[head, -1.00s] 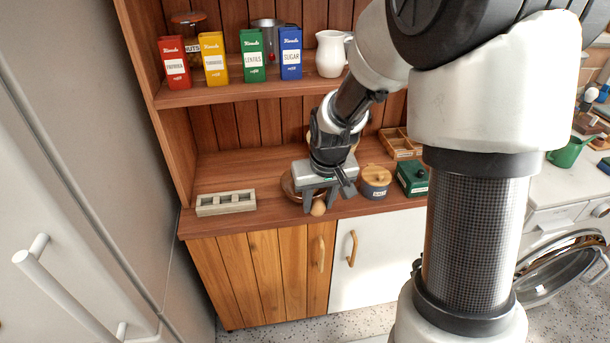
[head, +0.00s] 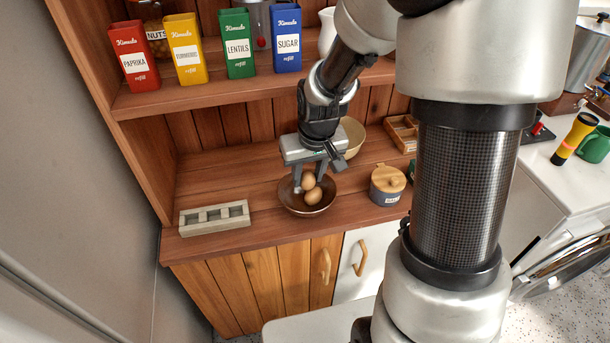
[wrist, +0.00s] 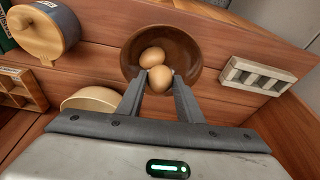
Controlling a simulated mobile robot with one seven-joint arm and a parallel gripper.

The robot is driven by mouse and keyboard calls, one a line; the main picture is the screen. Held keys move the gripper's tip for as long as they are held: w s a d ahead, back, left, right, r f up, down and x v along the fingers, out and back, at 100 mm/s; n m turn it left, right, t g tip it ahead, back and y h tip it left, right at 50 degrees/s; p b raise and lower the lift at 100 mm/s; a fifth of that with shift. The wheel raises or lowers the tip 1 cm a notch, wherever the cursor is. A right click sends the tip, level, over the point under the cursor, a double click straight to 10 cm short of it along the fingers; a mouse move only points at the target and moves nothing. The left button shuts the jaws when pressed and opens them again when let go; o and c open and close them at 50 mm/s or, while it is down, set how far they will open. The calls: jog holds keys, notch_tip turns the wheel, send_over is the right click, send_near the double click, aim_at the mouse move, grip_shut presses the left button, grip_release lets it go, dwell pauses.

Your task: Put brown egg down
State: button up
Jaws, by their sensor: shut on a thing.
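My gripper (head: 308,180) is shut on a brown egg (head: 308,181), which also shows between the fingertips in the wrist view (wrist: 160,79). It holds this egg over the brown bowl (head: 289,203), whose rim and inner wall show in the wrist view (wrist: 190,50). A second brown egg (head: 313,196) lies in the bowl, and it also shows in the wrist view (wrist: 152,57). The two eggs overlap in both views; I cannot tell whether they touch. The bowl stands on the wooden counter.
A pale block with hollows (head: 214,217) lies left of the bowl. A lidded grey jar (head: 388,186) stands to the right. A cream bowl (head: 353,138) and a wooden tray (head: 402,133) are behind. A shelf with several boxes hangs above. Bare counter lies between block and bowl.

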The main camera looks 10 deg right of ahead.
jog(key=shift+f, duration=0.8)
jog(key=shift+s+f, duration=0.1)
jog(key=o, duration=0.7)
jog(key=shift+c, duration=0.2)
